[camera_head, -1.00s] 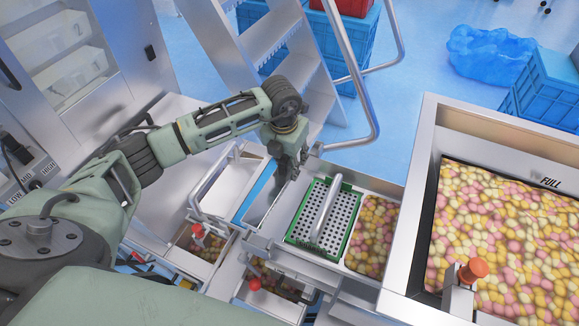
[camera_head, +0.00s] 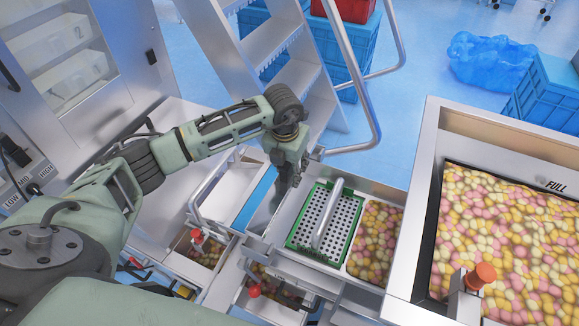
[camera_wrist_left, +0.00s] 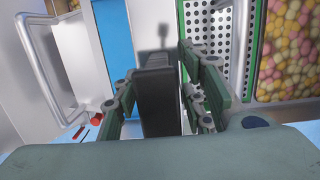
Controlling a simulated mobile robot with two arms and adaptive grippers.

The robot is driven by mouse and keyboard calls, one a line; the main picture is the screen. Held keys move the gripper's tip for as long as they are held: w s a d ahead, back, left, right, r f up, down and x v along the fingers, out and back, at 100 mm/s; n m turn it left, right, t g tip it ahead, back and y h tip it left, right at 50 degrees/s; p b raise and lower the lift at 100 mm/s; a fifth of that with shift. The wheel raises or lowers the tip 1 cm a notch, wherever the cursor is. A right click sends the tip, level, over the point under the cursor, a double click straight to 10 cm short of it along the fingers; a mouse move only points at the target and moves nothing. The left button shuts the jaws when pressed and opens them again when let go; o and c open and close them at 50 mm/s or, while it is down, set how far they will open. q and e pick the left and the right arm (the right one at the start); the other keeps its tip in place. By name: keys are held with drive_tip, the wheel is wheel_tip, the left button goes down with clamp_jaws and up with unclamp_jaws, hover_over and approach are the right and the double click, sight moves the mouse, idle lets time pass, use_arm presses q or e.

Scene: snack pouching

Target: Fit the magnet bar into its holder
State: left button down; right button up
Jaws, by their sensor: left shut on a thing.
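My left gripper (camera_head: 288,180) is low over a narrow metal channel, between a blue strip (camera_head: 261,187) and a green-framed perforated tray (camera_head: 328,222). In the left wrist view the left gripper (camera_wrist_left: 160,85) is shut on a dark grey, block-like bar (camera_wrist_left: 158,105), which I take to be the magnet bar. The bar stands between its green jointed fingers. The bar's lower end is hidden by its own body. I cannot tell which part is the holder, nor whether the bar touches it. My right gripper is not in view.
The tray carries a steel handle (camera_head: 327,212). Coloured snacks (camera_head: 376,238) lie beside it, and a large hopper (camera_head: 428,160) of snacks stands at the right. A steel rail (camera_head: 360,80) and steps rise behind the gripper. Red knobs (camera_head: 253,290) stand in front.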

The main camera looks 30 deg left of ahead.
sight(290, 176)
use_arm(q)
drive_tip(key=shift+w+f+b, duration=0.1)
drive_tip(key=shift+f+b, duration=1.15)
drive_tip(key=shift+f, duration=0.65)
idle(0.4)
drive_tip(key=shift+f+b, duration=0.8)
idle(0.3)
drive_tip(key=shift+f, duration=0.2)
drive_tip(key=shift+f+b, duration=0.35)
drive_tip(key=shift+b, duration=0.1)
drive_tip(key=shift+f+b, duration=0.55)
drive_tip(key=shift+f, duration=0.15)
